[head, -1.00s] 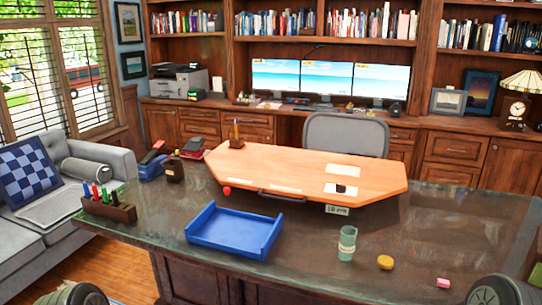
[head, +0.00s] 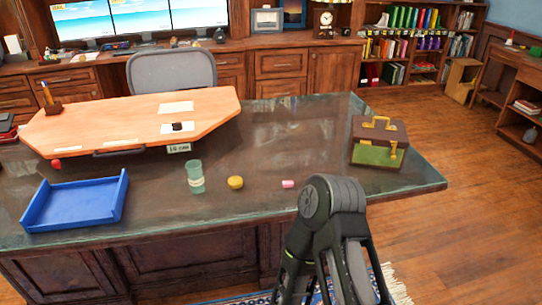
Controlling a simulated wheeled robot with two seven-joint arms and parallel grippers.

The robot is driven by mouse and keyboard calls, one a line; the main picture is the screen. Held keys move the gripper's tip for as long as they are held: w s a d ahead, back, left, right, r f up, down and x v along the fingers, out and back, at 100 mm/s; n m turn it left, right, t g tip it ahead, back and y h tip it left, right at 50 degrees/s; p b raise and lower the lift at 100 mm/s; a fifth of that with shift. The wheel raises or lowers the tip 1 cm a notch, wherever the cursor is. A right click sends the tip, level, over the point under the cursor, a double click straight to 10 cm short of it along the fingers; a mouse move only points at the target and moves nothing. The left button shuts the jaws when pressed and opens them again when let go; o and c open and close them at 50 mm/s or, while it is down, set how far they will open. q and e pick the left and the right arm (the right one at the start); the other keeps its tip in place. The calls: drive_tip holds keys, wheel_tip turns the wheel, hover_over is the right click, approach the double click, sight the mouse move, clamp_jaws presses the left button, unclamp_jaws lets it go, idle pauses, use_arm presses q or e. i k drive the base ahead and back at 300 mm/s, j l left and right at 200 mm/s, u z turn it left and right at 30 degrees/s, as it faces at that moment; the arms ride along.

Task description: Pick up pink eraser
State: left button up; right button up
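The pink eraser (head: 288,184) is a small pink block lying on the dark glass-topped desk (head: 300,140), near its front edge. It is to the right of a round yellow object (head: 235,183). My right arm rises at the lower middle right, in front of the desk, with its upper bend just right of the eraser in the picture. Its gripper is not visible, and neither is my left gripper. Nothing touches the eraser as far as I can see.
A green cup (head: 196,176) and a blue tray (head: 75,200) stand left of the yellow object. A wooden desk board (head: 130,118) lies behind them. A brown and green case (head: 379,142) sits at the desk's right end. Desk surface behind the eraser is clear.

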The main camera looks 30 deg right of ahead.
sight(286, 184)
drive_tip(key=l+z, duration=0.15)
drive_tip(key=z, duration=0.35)
drive_tip(key=i+l+z, duration=0.1)
drive_tip(key=z, duration=0.35)
drive_tip(key=i+l+z, duration=0.1)
drive_tip(key=z, duration=0.15)
drive_tip(key=i, duration=0.1)
